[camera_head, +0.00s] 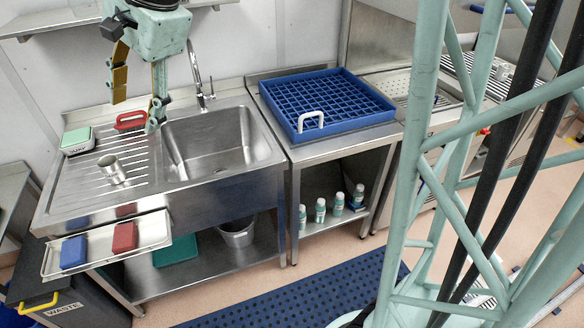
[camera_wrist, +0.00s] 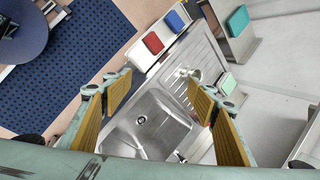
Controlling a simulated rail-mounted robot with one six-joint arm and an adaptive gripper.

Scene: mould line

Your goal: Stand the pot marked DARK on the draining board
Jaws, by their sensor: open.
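A small silver metal pot (camera_head: 113,170) is on the ribbed draining board (camera_head: 78,196) left of the sink and appears upright. I cannot read any marking on it. It shows small in the wrist view (camera_wrist: 193,73), on the draining board (camera_wrist: 208,54). My gripper (camera_head: 136,112) is open and empty, above the back of the draining board and the sink's left side. In the wrist view my gripper (camera_wrist: 162,88) has its fingers wide apart, with the sink and board far below. It is apart from the pot.
The sink basin (camera_head: 215,140) has a tall tap (camera_head: 203,85). A red-handled item (camera_head: 130,120) and a scale (camera_head: 77,141) sit behind the pot. A front shelf (camera_head: 106,243) holds blue and red blocks. A blue rack (camera_head: 325,100) stands to the right. Another silver vessel (camera_head: 503,72) is far right.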

